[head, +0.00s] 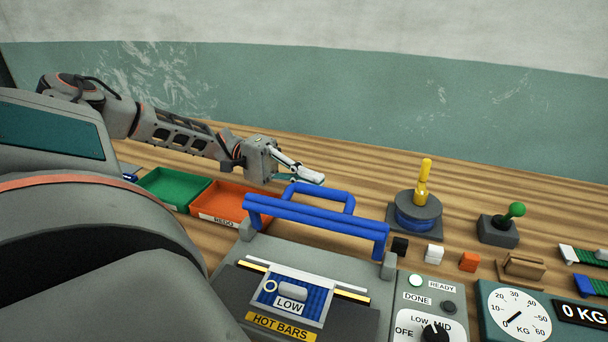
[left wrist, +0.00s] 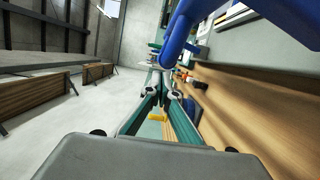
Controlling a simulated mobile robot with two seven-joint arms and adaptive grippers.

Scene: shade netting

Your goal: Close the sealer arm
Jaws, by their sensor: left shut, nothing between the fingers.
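The heat sealer is a grey machine (head: 240,311) at the lower middle of the head view, with a "HOT BARS" label. Its blue sealer arm (head: 318,224) stands raised at the back of the body, with a blue handle loop (head: 352,203) on its far side. My left gripper (head: 318,179) is shut and empty, just behind the handle loop; I cannot tell whether they touch. In the left wrist view the blue arm (left wrist: 177,37) crosses above the closed fingertips (left wrist: 162,88). A blue pouch marked "LOW" (head: 313,305) lies across the hot bars. My right gripper is not in view.
A green tray (head: 174,184) and an orange "REDO" tray (head: 229,190) lie left of the sealer. The control panel with its dial (head: 435,331), a blue spool with yellow post (head: 418,211), a green-knobbed lever (head: 516,211), small blocks and a scale (head: 520,315) fill the right.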

